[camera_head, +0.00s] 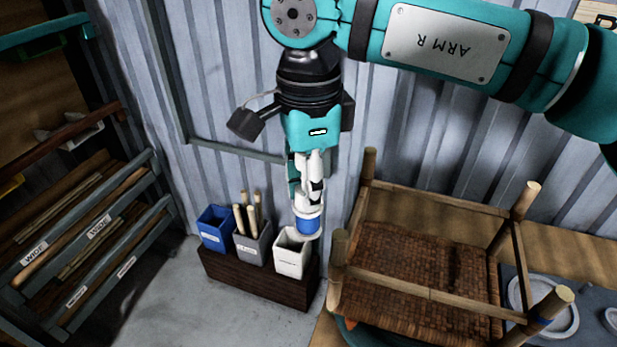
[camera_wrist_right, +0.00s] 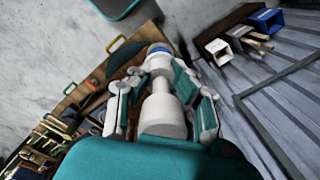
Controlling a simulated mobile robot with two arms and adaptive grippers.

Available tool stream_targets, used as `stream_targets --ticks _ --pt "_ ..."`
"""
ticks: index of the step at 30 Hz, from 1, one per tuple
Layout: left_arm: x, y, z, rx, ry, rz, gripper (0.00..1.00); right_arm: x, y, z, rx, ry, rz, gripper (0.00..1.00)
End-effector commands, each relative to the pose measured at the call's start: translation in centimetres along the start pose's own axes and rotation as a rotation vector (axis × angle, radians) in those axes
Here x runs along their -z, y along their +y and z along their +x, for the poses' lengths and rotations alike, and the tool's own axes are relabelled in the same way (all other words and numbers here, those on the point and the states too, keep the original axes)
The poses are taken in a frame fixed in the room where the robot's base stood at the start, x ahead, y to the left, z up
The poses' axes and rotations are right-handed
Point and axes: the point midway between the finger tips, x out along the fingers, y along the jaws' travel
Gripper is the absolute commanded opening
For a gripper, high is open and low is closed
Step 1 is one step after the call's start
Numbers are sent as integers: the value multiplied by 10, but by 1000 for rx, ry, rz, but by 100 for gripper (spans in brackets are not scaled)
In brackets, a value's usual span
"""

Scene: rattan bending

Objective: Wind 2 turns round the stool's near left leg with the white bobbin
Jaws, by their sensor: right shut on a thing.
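The stool (camera_head: 430,290) stands upside down at the right of the head view, with its legs pointing up and a woven brown seat. Its near left leg (camera_head: 338,248) is bare wood at the top. My right gripper (camera_head: 306,195) is shut on the white bobbin (camera_head: 306,234), which has a blue band and hangs below the fingers. The bobbin is left of the near left leg and apart from it. In the right wrist view, the bobbin (camera_wrist_right: 160,62) sits between the fingers of my right gripper (camera_wrist_right: 160,82). My left gripper is not in view.
A blue bin (camera_head: 215,230), a grey bin (camera_head: 252,246) with sticks and a white bin (camera_head: 291,256) stand on a dark wooden box below the bobbin. A labelled rack (camera_head: 95,240) is at the left. A corrugated wall (camera_head: 220,100) is behind.

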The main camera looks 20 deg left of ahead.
Motion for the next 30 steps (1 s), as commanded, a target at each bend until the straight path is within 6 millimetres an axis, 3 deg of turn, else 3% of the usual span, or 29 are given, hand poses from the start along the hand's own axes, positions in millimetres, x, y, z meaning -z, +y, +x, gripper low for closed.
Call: stream_targets --ticks 1,18,24,30 --pt "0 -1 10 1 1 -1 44 0 0 12 -1 0 0 0" --pt "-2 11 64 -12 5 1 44 0 1 79 -1 0 -1 0" --pt "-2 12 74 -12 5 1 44 0 1 92 -1 1 -1 0" --pt "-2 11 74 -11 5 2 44 0 1 92 -1 1 -1 0"
